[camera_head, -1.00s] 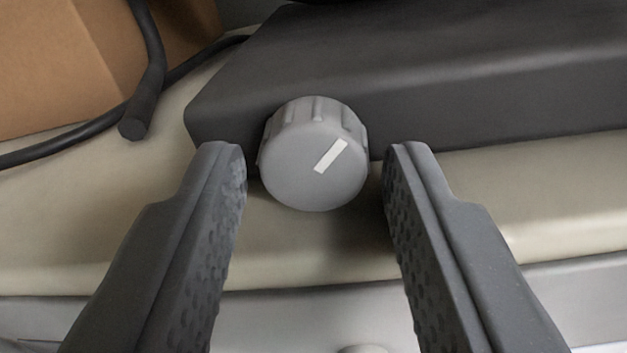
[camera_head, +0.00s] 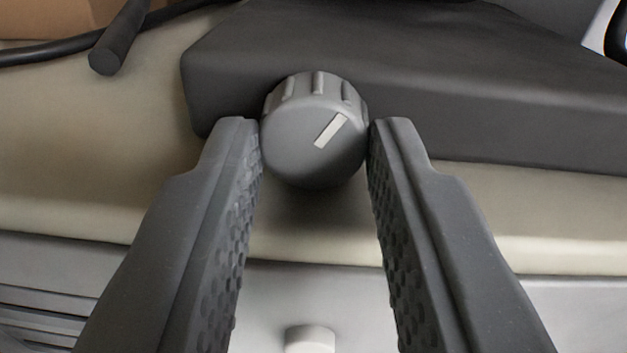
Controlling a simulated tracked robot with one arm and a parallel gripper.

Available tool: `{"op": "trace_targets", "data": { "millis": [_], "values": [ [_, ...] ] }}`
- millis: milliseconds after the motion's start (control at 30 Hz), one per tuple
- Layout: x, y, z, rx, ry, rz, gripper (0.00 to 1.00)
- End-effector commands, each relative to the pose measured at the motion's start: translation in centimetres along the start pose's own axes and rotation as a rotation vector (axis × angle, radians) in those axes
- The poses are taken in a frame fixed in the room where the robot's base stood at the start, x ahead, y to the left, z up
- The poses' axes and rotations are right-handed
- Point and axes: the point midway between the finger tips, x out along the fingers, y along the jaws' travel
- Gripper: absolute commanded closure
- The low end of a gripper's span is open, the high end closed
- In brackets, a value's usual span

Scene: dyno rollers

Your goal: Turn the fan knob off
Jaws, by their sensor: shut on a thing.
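The fan knob (camera_head: 305,150) is a grey ribbed dial on the front face of a dark grey box (camera_head: 480,110). Its white pointer mark slants toward the upper right. My gripper (camera_head: 315,140) is shut on the knob, with one finger at its left side and one at its right side. The fingers have dimpled inner pads. The knob's back, where it meets the box, is hidden.
The box rests on a beige surface (camera_head: 130,150) with a rounded front edge. A black cable (camera_head: 60,50) and a black rod-like end (camera_head: 115,45) lie at the upper left, by a brown cardboard box (camera_head: 60,18). A pale round knob-like piece (camera_head: 310,339) shows below the edge.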

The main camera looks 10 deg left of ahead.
Motion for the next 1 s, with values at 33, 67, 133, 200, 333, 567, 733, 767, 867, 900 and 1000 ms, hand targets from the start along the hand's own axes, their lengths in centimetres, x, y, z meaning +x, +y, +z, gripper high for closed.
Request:
{"op": "trace_targets", "data": {
  "millis": [33,67,133,200,333,567,733,767,867,900,1000],
  "values": [
    [0.0,0.0,-0.2,0.000,0.002,0.001,0.96],
    [0.0,0.0,-0.2,0.000,0.002,0.000,0.96],
    [0.0,0.0,-0.2,0.000,0.002,0.001,0.96],
    [0.0,0.0,-0.2,0.000,0.002,0.001,0.96],
    [0.0,0.0,-0.1,0.000,0.001,0.001,0.64],
    [-0.1,0.1,-0.1,0.001,0.000,0.001,0.64],
    [-1.4,0.1,0.1,0.003,-0.002,0.002,0.64],
    [-1.8,0.1,0.1,0.004,-0.003,0.001,0.64],
    [-3.4,0.2,0.0,0.002,-0.001,0.003,0.64],
    [-4.2,0.2,-0.1,0.002,-0.001,0.004,0.64],
    [-6.0,0.1,0.1,0.003,-0.003,0.003,0.64]
  ]
}}
